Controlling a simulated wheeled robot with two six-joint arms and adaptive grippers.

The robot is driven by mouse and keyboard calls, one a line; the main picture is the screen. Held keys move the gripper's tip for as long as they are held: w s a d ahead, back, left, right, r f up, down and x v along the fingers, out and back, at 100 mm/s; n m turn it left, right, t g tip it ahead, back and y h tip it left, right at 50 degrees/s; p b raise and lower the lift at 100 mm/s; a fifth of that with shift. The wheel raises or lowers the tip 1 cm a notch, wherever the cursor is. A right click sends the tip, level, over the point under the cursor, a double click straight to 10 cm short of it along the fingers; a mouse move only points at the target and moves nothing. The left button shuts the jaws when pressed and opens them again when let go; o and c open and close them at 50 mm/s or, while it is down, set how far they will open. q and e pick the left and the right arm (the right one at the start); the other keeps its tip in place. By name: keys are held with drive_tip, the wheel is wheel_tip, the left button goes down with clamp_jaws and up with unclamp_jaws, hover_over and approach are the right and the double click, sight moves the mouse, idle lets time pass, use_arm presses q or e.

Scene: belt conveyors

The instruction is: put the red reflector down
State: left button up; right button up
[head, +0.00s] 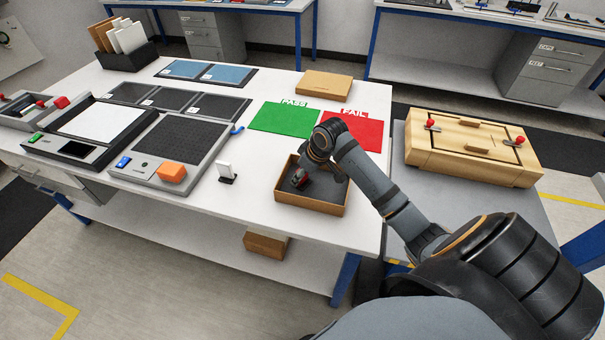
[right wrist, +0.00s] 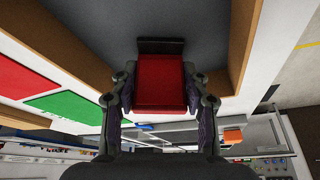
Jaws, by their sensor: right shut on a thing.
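My right gripper (head: 300,178) is at the shallow wooden tray (head: 311,207) with a grey floor near the front edge of the white table. In the right wrist view the red reflector (right wrist: 160,82), with a dark strip at its far end, sits between the two fingers of the right gripper (right wrist: 160,95), which are shut on it. The tray's grey floor and brown walls fill the top of that view. I cannot tell whether the reflector touches the tray floor. My left gripper is in neither view.
A green PASS mat (head: 284,117) and a red FAIL mat (head: 362,130) lie behind the tray. A small white stand (head: 227,172) and a dark-topped device (head: 187,143) with an orange block (head: 171,172) are to the left. A wooden box (head: 470,146) stands to the right.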

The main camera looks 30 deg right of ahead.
drive_tip(key=o, duration=1.1)
drive_tip(key=shift+o, duration=0.2)
drive_tip(key=shift+r, duration=0.1)
drive_tip(key=p+v, duration=0.1)
drive_tip(key=v, duration=1.1)
drive_tip(key=shift+d, duration=0.1)
